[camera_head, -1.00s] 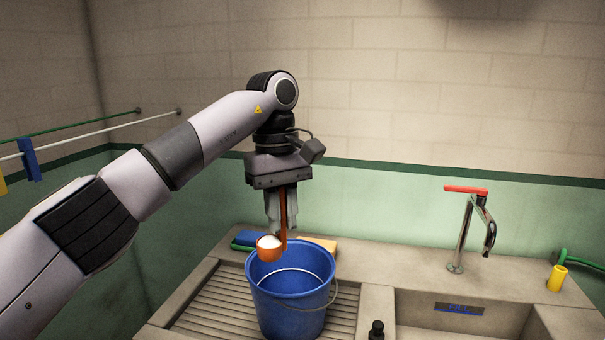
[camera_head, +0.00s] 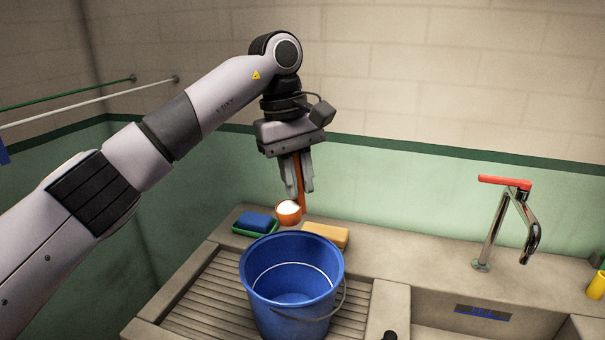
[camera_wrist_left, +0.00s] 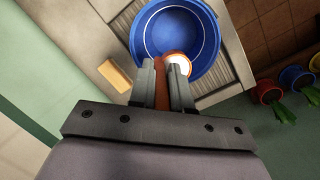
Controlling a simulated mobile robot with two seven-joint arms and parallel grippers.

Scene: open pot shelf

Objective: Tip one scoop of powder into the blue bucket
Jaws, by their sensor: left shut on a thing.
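The blue bucket (camera_head: 291,288) stands upright on the ribbed drainboard, its handle hanging to the right; its inside looks empty of powder. My left gripper (camera_head: 299,188) is shut on the handle of an orange scoop (camera_head: 289,218). The scoop's cup is upright and holds white powder (camera_head: 288,207). In the head view the scoop appears above the bucket's far rim. In the left wrist view the scoop cup (camera_wrist_left: 178,61) overlaps the near edge of the bucket (camera_wrist_left: 160,28). My right gripper is not in view.
A blue sponge in a green dish (camera_head: 255,222) and a yellow-orange sponge (camera_head: 325,234) lie behind the bucket. A tap with a red lever (camera_head: 504,183) stands right, by the sink basin. Several coloured pots (camera_wrist_left: 296,77) show at right in the wrist view.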

